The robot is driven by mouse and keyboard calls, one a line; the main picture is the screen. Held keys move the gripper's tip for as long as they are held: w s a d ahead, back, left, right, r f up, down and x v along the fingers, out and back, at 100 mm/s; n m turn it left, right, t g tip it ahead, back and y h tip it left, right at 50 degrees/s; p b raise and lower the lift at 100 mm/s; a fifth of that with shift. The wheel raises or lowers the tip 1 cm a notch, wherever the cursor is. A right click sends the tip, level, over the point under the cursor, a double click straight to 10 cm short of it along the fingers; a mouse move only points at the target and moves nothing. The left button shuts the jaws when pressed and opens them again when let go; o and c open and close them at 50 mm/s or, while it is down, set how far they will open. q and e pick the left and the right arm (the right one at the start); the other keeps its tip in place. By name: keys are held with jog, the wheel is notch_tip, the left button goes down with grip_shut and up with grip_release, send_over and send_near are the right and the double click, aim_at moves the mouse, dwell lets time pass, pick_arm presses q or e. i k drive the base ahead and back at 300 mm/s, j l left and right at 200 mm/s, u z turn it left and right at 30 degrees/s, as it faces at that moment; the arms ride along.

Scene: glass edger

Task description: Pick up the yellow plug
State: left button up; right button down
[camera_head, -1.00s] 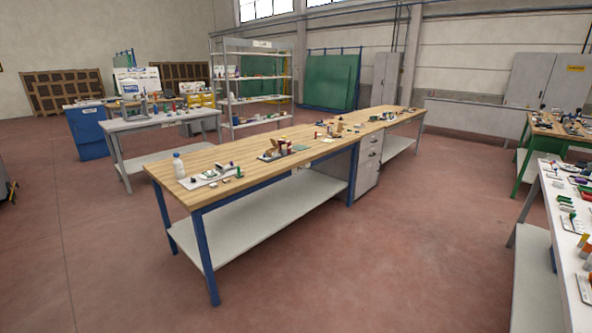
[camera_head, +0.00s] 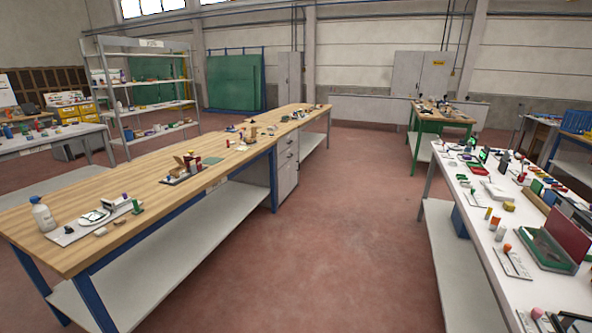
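I cannot make out the yellow plug for certain. On the white table (camera_head: 450,225) at the right there is a small yellow block (camera_head: 509,206) and a small yellow upright piece (camera_head: 488,213) beside an orange-red one (camera_head: 494,223). They are too small to tell whether either is the plug. Neither of my grippers shows in the head view.
A long wooden workbench (camera_head: 130,215) with blue legs stands at the left, with a white bottle (camera_head: 42,214) on its near end. A green-legged table (camera_head: 428,126) stands farther back. A shelf rack (camera_head: 150,105) is at the back left. The red floor (camera_head: 335,240) between benches is clear.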

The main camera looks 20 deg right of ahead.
aim_at(490, 210)
jog(key=i+z, duration=0.65)
jog(key=z, duration=0.2)
jog(key=i+z, duration=0.3)
jog(key=z, duration=0.15)
jog(key=i+z, duration=0.45)
jog(key=i+j+z, duration=0.25)
jog(key=i+z, duration=0.25)
jog(key=i+j+z, duration=0.3)
jog(key=z, duration=0.2)
